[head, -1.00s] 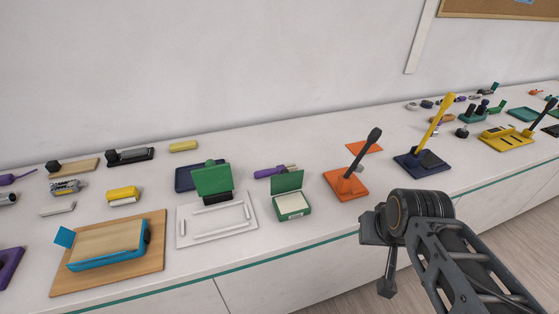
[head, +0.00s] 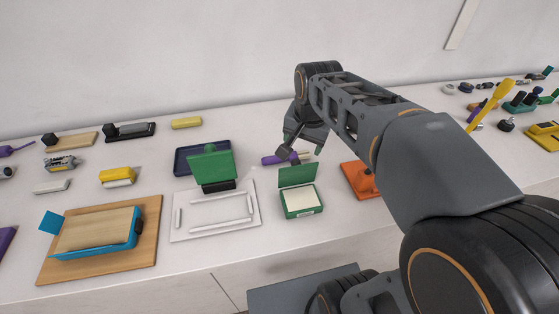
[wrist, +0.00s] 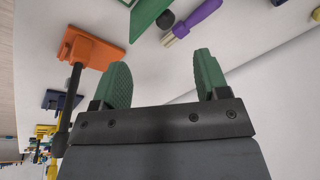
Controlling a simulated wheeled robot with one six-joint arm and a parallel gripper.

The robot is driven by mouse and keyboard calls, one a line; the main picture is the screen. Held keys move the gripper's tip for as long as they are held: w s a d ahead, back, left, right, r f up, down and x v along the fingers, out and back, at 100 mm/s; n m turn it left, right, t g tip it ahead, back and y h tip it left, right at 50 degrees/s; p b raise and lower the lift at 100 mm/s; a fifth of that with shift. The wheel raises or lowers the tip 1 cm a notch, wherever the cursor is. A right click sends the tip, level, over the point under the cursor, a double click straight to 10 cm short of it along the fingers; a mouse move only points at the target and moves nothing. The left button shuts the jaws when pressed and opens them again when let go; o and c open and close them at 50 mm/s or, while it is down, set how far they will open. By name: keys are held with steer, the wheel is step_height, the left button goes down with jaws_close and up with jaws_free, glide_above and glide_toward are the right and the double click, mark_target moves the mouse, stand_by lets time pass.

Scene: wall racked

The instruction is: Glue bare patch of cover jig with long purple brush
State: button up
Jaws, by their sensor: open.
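A brush with a purple handle (head: 272,160) lies on the counter behind the open green box, partly hidden by my arm in the head view. In the wrist view the purple brush (wrist: 196,20) lies beyond my fingertips, its pale end nearest them. My gripper (wrist: 160,70) is open and empty, its green fingers wide apart; in the head view its fingers are hard to make out. A white plate (head: 180,236) with raised white bars lies front left of the brush. I cannot tell whether it is the cover jig, and no bare patch is clear.
The open green box (head: 301,203) with a pale inside and an orange stand (head: 358,180) are close to my arm. A green block with a black base (head: 211,168) stands behind the plate. A wooden board (head: 146,262) with a blue frame lies at left.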

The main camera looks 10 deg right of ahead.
steer(key=w+f+m+g+b, duration=0.1)
steer(key=w+f+m+b, duration=0.15)
steer(key=w+m, duration=0.35)
steer(key=w+f+m+g+b, duration=0.1)
steer(key=w+f+m+g, duration=0.2)
steer(key=w, duration=0.5)
steer(key=f, duration=0.2)
steer(key=f+m, duration=0.1)
steer(key=f, duration=0.2)
steer(key=w+f+m+t, duration=0.1)
steer(key=f, duration=0.1)
steer(key=shift+w+a+f, duration=0.1)
steer(key=shift+a+f, duration=0.1)
steer(key=shift+f, duration=3.55)
steer(key=c, duration=1)
steer(key=shift+r, duration=5.05)
